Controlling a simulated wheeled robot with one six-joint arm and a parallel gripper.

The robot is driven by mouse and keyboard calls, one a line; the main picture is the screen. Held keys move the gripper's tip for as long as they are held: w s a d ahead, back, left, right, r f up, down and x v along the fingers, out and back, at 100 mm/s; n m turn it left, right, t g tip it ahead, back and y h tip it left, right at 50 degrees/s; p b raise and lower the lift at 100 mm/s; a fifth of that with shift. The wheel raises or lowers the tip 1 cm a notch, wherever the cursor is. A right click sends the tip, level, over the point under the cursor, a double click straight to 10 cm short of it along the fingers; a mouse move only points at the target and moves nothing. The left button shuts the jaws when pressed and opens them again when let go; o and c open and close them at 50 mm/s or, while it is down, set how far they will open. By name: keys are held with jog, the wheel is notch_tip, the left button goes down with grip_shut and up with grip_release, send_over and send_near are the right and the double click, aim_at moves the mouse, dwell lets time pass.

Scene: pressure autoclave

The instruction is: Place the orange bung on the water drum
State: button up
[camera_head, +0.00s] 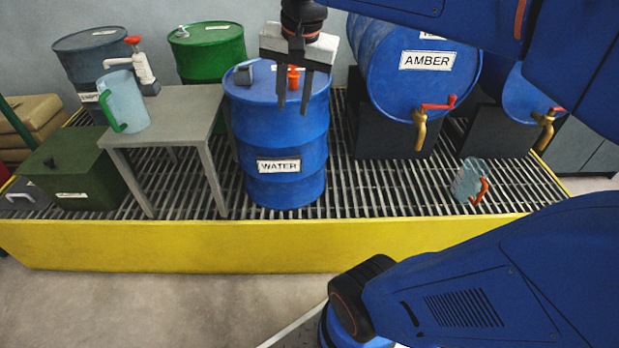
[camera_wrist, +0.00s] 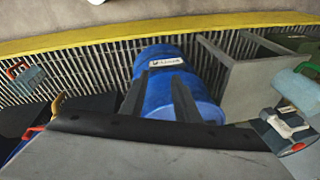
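The blue water drum (camera_head: 287,138) stands upright on the grating with its WATER label facing me; it also shows in the wrist view (camera_wrist: 163,87). The small orange bung (camera_head: 293,76) shows at the top of the drum, seen between my fingers; I cannot tell whether it is seated or only resting there. My gripper (camera_head: 293,106) is in front of the drum's top in the head view, pointing down. Its fingers are apart with nothing visibly held; they also show apart in the wrist view (camera_wrist: 157,82). The bung does not show in the wrist view.
A small grey fitting (camera_head: 243,75) is on the drum's lid. The AMBER drum (camera_head: 415,85) lies right. Another jug (camera_head: 467,182) sits on the grating. A yellow wall (camera_head: 250,245) edges it.

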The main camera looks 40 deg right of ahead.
jog(key=s+a+f+n+t, duration=0.1)
jog(key=s+a+f+n, duration=0.2)
jog(key=s+f+n, duration=0.6)
notch_tip(320, 180, down, 4)
jog(key=shift+s+a+f+t, duration=0.25)
jog(key=shift+s+t, duration=0.15)
jog(key=shift+s, duration=0.5)
